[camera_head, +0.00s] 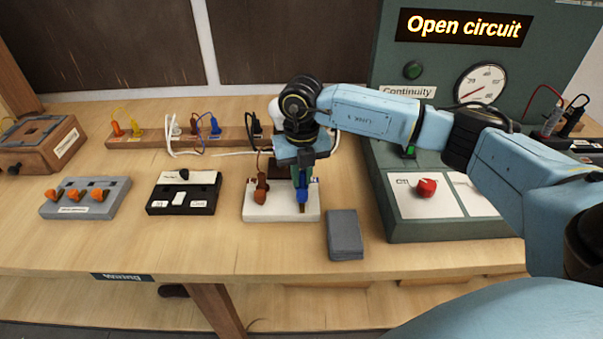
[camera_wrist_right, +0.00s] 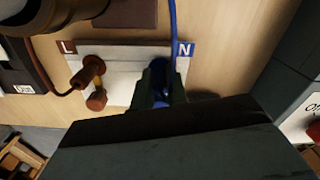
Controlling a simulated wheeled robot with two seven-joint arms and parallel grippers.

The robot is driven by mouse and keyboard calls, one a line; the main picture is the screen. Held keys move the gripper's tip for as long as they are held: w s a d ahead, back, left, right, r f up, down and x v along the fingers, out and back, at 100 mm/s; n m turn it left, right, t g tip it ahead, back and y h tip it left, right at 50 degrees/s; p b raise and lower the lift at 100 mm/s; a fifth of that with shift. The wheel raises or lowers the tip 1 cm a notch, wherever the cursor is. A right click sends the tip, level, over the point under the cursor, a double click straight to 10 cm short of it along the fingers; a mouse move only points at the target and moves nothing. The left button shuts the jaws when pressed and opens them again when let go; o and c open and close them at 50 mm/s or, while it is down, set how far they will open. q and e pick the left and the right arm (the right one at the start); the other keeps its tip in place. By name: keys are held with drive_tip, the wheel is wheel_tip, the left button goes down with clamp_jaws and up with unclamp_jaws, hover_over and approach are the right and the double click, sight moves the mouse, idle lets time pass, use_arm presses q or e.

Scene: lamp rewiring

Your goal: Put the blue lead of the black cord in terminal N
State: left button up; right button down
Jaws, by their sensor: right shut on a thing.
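The white terminal block (camera_head: 280,213) lies on the bench and also shows in the right wrist view (camera_wrist_right: 122,90). My right gripper (camera_head: 303,182) points down over the N side, shut on the blue lead (camera_head: 302,196). The blue wire (camera_wrist_right: 173,25) runs up from between the fingers in the wrist view (camera_wrist_right: 160,85). The fingers hide the N hole, so I cannot tell whether the lead is inside. A brown lead (camera_wrist_right: 90,73) stands at the L side. My left gripper is out of view.
A grey block (camera_head: 345,235) lies just right of the terminal block. A black switch box (camera_head: 183,193) and a grey box with orange levers (camera_head: 85,197) are to the left. The green tester (camera_head: 450,205) stands at the right; its sign (camera_head: 463,27) reads "Open circuit".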

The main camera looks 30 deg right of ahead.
sight(302, 173)
drive_tip(key=shift+f, duration=0.1)
drive_tip(key=c, duration=1.3)
unclamp_jaws()
wheel_tip(302, 173, up, 13)
drive_tip(key=shift+r, duration=0.2)
drive_tip(key=shift+s+f, duration=0.1)
